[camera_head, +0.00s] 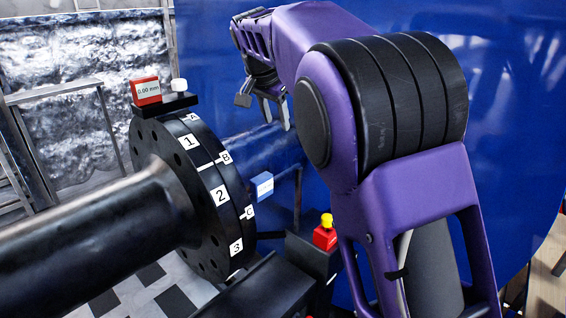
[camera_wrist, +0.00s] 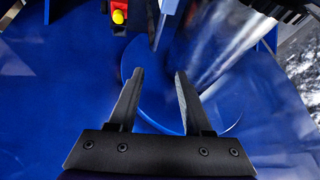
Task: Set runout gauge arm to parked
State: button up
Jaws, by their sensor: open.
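A red readout marked "0.00 mm" (camera_head: 146,91) and a white knob (camera_head: 179,85) sit on a black bar (camera_head: 166,105) at the top rim of the flanges. This looks like the runout gauge, but I cannot tell which part is its arm or how it is set. My gripper (camera_head: 274,121) is right of the flanges, near the blue shaft, apart from the readout. In the wrist view my gripper (camera_wrist: 159,76) has its two fingers spread with nothing between them. The gauge is not recognisable there.
Black flanges (camera_head: 221,196) carry number and letter tags. A dark shaft (camera_head: 90,240) runs left and a blue shaft (camera_head: 250,150) right. A small blue box (camera_head: 262,186) stands on a post. A red box with a yellow button (camera_head: 325,235) is below; a blue wall (camera_head: 215,60) is behind.

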notch_tip(320, 180, down, 2)
jog(key=m+g, duration=0.1)
jog(key=m, duration=0.1)
send_near(282, 175)
jog(key=x, duration=0.8)
jog(key=shift+w+r+b, duration=0.1)
jog(key=shift+w+b, duration=0.25)
jog(key=shift+b, duration=0.05)
grip_shut()
dwell(0.8)
